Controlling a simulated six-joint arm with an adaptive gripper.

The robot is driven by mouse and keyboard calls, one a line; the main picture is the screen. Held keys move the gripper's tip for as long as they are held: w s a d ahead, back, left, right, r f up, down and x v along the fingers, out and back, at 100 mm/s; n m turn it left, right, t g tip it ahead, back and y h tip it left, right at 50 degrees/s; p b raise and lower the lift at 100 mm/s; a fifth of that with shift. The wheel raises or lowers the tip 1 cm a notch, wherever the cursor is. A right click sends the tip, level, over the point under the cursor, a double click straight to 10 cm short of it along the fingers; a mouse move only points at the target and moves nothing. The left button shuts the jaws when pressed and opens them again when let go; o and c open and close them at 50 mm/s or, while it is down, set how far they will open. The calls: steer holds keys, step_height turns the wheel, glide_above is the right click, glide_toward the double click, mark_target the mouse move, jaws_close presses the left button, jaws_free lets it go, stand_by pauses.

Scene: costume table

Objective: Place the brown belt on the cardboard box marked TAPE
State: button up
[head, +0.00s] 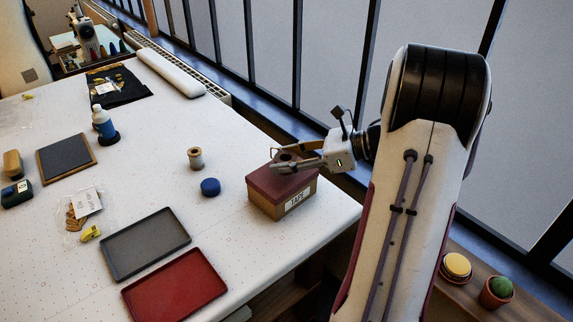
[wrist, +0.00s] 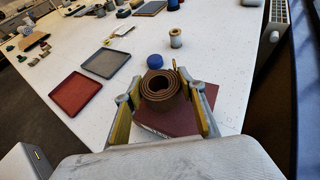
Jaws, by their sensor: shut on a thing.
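The cardboard box marked TAPE (head: 285,196) stands near the table's right edge, with a dark red lid and a white label on its front. The brown belt is a rolled coil (wrist: 161,92) in the wrist view, between my gripper's fingers (wrist: 161,102). In the head view my gripper (head: 283,163) is over the box lid, coming in from the right, and shut on the belt. The lid (wrist: 163,125) shows below the coil in the wrist view. Whether the belt touches the lid is hard to tell. In the head view the fingers hide most of the belt.
A blue round lid (head: 210,187) and a thread spool (head: 195,158) stand left of the box. A grey tray (head: 145,245) and a red tray (head: 174,288) lie at the front. The table's right edge is close beside the box.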

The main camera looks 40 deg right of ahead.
steer(key=shift+f, duration=1)
steer(key=shift+f, duration=0.15)
steer(key=o, duration=1.2)
steer(key=shift+v, duration=6.05)
